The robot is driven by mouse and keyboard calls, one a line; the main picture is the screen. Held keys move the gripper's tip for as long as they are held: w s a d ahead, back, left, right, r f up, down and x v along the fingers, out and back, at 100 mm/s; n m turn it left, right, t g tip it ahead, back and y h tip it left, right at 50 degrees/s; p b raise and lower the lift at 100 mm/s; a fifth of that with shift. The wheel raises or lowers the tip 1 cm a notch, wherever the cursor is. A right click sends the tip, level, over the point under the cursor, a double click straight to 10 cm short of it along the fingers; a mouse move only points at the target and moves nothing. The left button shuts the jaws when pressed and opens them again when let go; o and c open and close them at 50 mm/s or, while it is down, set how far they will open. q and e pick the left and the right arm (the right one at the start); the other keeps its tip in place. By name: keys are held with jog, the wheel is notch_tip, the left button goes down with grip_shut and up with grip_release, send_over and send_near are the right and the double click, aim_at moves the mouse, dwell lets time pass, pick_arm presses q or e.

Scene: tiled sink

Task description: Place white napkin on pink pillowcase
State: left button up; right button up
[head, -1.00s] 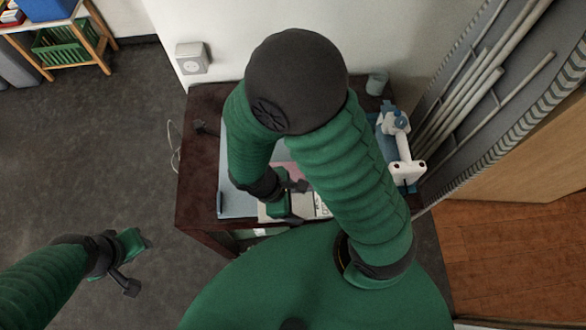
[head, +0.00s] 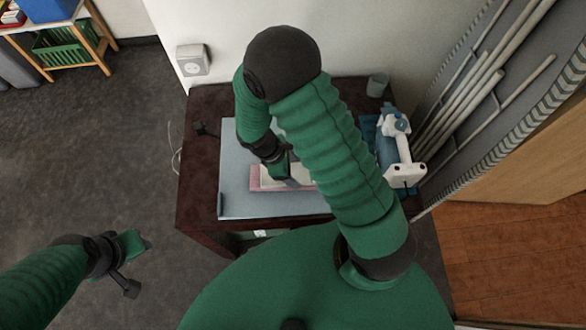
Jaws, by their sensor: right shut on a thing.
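The pink pillowcase (head: 255,180) lies on a pale blue-grey sheet (head: 234,200) on the dark wooden table; my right arm hides much of it. The white napkin (head: 270,176) shows as a white patch over the pink, at my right gripper (head: 283,177). My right gripper is shut on the napkin, pointing down over the pillowcase. I cannot tell whether the napkin touches the pillowcase. My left gripper (head: 138,262) is off to the left, over the dark floor, away from the table; its fingers look spread apart, with nothing between them.
The dark table (head: 199,165) stands against the white wall. A blue and white device (head: 398,150) and a grey cup (head: 377,85) stand on its right side. A wall socket (head: 193,59) is behind. A wooden shelf (head: 90,35) stands at top left. The floor at left is clear.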

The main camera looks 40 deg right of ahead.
jog(key=o, duration=1.4)
jog(key=shift+f, duration=0.1)
jog(key=shift+c, duration=0.2)
jog(key=shift+w+a+r, duration=0.1)
jog(key=shift+r, duration=0.4)
jog(key=a+r+m+t+y, duration=0.2)
jog(key=r+m, duration=0.4)
jog(key=r, duration=0.1)
jog(key=s+a+r+m+t+y+p, duration=0.1)
jog(key=a+r+m+t, duration=0.1)
jog(key=r+m, duration=0.3)
notch_tip(320, 180, up, 3)
jog(key=shift+f+m+t+y+p, duration=0.1)
jog(key=shift+m+t+y+p, duration=0.2)
jog(key=shift+m+t+y, duration=0.1)
